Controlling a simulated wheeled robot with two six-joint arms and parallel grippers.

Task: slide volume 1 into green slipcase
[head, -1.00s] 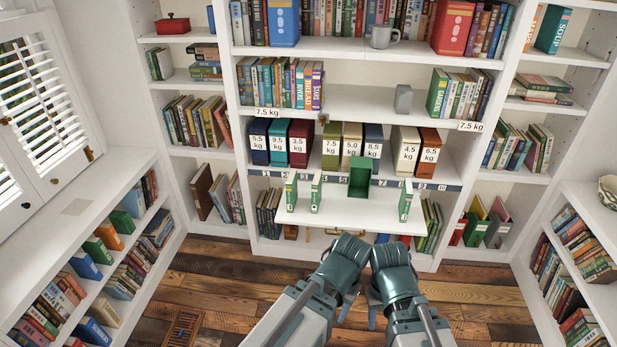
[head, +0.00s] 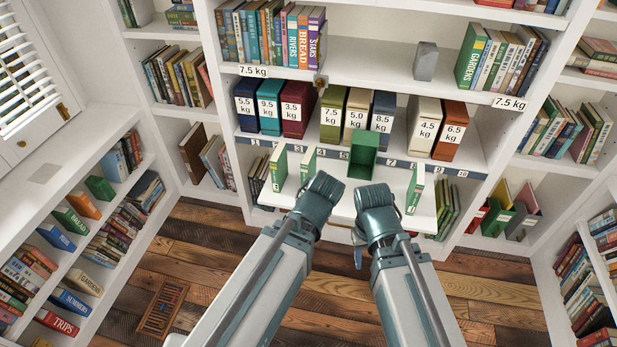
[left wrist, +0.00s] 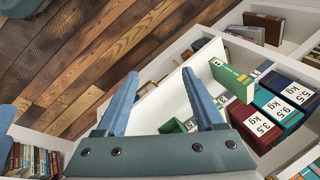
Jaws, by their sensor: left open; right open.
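The green slipcase (head: 364,153) stands on the white pull-out board, its open side facing me. Three thin green volumes stand upright on the board: one at far left (head: 278,168), one nearer the slipcase (head: 308,163), and one at the right (head: 415,188). Their numbers are too small to read, so I cannot tell which is volume 1. My left gripper (head: 320,200) is at the board's front edge, its fingertips hidden in the head view. The left wrist view shows its jaws (left wrist: 160,76) open and empty, with a green volume (left wrist: 232,78) beyond. My right gripper (head: 375,205) is in front of the slipcase, open.
Weight-labelled boxes (head: 330,115) stand on the shelf behind the board (head: 345,205). A grey block (head: 426,62) stands on the shelf above. Bookshelves line both sides. The wooden floor (head: 200,260) is clear apart from a floor grate (head: 162,308).

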